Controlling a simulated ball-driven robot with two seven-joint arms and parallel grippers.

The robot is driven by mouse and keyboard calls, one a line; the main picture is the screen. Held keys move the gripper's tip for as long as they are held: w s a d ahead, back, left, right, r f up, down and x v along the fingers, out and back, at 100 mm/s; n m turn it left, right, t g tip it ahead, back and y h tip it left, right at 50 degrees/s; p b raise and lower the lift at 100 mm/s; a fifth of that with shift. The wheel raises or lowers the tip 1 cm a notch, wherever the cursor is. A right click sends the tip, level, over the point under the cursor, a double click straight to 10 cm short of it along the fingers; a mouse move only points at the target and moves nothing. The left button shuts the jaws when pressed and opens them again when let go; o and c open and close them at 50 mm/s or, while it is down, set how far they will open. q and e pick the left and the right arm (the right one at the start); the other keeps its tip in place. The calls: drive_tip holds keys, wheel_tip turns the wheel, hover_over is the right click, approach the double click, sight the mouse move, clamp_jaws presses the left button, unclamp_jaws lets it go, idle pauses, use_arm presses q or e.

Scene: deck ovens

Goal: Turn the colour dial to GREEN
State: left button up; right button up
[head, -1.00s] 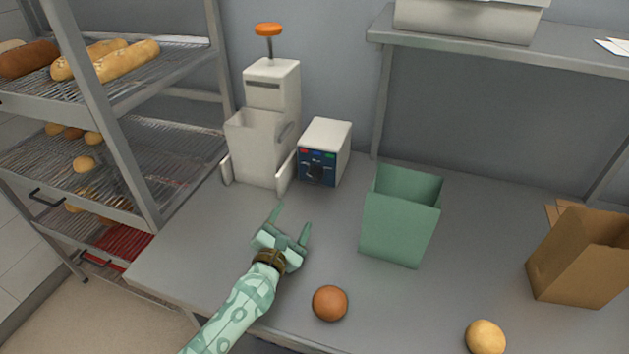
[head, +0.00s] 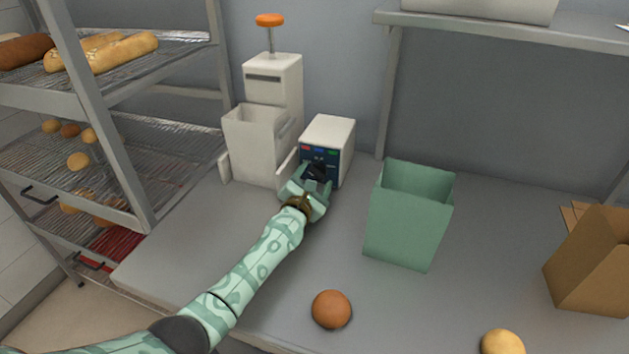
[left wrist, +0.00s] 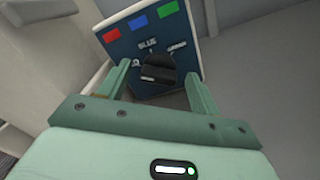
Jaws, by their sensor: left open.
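The colour dial is a dark knob (left wrist: 158,70) on the blue front panel of a small white box (head: 330,137). The panel carries red, blue and green patches (left wrist: 168,9) with labels under them; "BLUE" is readable above the knob. Which label the knob points to I cannot tell for sure. My left gripper (head: 315,179) is open in front of the panel. In the left wrist view its fingers (left wrist: 158,85) stand on either side of the knob, with no clear grip on it. My right gripper is in neither view.
A white machine with an orange-topped lever (head: 270,20) stands left of the dial box. A green bin (head: 405,220) stands to the right, a brown paper bag (head: 595,265) farther right. A brown bun (head: 331,309) and a pale bun (head: 502,342) lie near the front edge.

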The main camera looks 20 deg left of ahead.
use_arm(q)
drive_tip(key=shift+c, duration=0.3)
drive_tip(key=c, duration=0.9)
drive_tip(key=shift+m, duration=0.7)
drive_tip(key=o, duration=1)
drive_tip(key=shift+c, duration=0.2)
drive_tip(key=shift+s, duration=0.1)
